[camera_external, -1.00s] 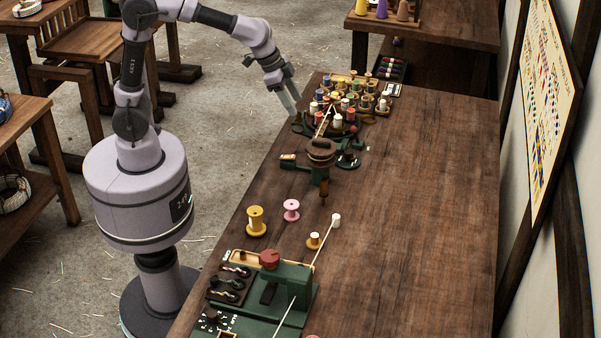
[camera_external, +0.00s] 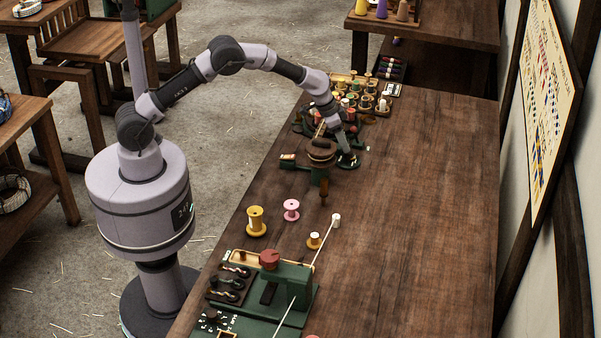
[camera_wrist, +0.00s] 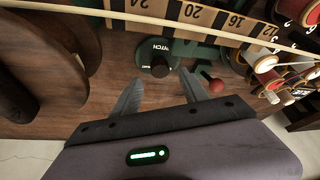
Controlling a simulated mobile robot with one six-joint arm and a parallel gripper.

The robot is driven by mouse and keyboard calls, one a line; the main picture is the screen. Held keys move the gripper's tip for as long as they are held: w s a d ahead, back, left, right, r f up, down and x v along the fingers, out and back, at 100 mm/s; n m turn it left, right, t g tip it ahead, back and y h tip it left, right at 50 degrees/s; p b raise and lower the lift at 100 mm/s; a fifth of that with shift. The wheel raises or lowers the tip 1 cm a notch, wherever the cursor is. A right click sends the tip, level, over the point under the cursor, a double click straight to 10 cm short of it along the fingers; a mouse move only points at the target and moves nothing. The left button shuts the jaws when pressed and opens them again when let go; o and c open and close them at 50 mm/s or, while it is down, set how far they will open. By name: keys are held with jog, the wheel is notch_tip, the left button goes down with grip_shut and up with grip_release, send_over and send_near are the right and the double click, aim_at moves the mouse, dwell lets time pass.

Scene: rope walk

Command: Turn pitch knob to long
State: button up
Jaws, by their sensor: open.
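The pitch knob (camera_wrist: 160,67) is a dark knob on a round green base marked PITCH, near the middle of the wrist view. My gripper (camera_wrist: 161,77) is open, with one fingertip to each side of the knob in that view. I cannot tell whether the fingers touch it. In the external view my gripper (camera_external: 346,153) is low over the dark green knob base (camera_external: 349,162), which it partly hides. The knob's pointer and the long mark cannot be made out.
A numbered wooden scale (camera_wrist: 190,14) and a pale rope run above the knob in the wrist view. Several thread spools (camera_wrist: 270,75) crowd the right. The right of the tabletop (camera_external: 430,220) is clear.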

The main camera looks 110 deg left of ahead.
aim_at(345, 157)
jog(key=x, duration=0.4)
jog(key=shift+w+f+b, duration=0.1)
jog(key=shift+b, duration=0.3)
grip_shut()
